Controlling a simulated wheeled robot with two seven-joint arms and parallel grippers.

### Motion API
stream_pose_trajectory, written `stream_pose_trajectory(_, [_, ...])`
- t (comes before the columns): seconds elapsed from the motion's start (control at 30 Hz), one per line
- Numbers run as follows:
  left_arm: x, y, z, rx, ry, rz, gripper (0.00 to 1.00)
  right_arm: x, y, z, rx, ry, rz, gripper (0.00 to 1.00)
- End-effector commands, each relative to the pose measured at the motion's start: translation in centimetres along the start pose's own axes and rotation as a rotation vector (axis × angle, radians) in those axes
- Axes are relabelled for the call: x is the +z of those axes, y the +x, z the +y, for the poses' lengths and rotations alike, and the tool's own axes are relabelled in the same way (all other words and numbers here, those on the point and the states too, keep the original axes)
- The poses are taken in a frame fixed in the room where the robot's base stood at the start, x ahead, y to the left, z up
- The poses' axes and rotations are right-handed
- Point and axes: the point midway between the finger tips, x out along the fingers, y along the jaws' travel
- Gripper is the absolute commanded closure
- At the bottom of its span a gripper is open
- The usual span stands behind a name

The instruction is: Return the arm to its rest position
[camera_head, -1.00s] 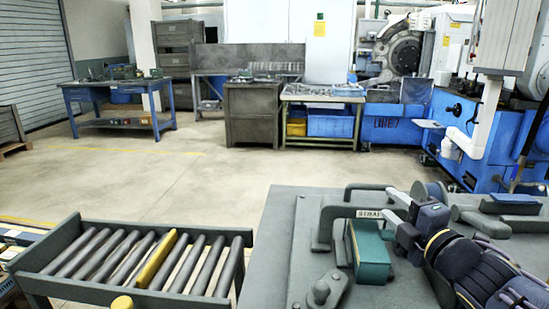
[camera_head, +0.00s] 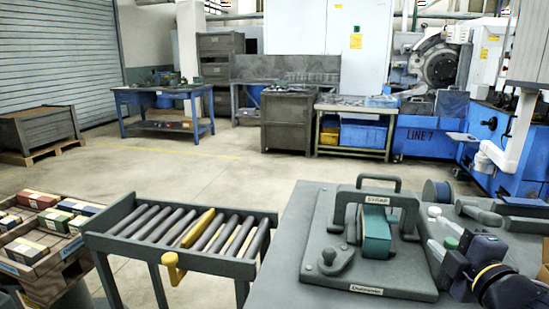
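My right arm comes in at the lower right. Its gripper (camera_head: 434,230) is just right of the grey fixture (camera_head: 400,281), with its two fingers apart and nothing visible between them. It looks apart from the fixture. A teal block (camera_head: 376,232) sits on the fixture under a grey bridge-shaped clamp with a label on top. My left gripper is out of view.
A roller conveyor (camera_head: 113,249) with one yellow roller stands left of the bench (camera_head: 283,262). The floor (camera_head: 240,180) beyond is clear.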

Motion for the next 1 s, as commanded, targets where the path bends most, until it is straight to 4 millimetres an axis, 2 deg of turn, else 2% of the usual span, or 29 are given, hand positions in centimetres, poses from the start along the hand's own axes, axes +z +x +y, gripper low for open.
stream_pose_trajectory(0.23, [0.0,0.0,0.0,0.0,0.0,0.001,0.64,1.2,-2.1,-2.7,-0.096,0.287,-0.127,0.64])
stream_pose_trajectory(0.47, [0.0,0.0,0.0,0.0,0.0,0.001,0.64,1.2,-6.2,-8.4,-0.267,0.736,-0.311,0.64])
stream_pose_trajectory(0.57, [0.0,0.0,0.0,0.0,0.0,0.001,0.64,0.2,-8.6,-11.7,-0.367,0.96,-0.405,0.64])
stream_pose_trajectory(0.7, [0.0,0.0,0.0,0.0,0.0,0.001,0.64,-2.1,-12.3,-15.9,-0.52,1.248,-0.534,0.64])
stream_pose_trajectory(0.8, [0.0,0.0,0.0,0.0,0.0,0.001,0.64,-4.2,-14.9,-18.4,-0.63,1.419,-0.62,0.64])
stream_pose_trajectory(1.0, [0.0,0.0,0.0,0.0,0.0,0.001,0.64,-8.5,-19.7,-21.9,-0.841,1.678,-0.777,0.64])
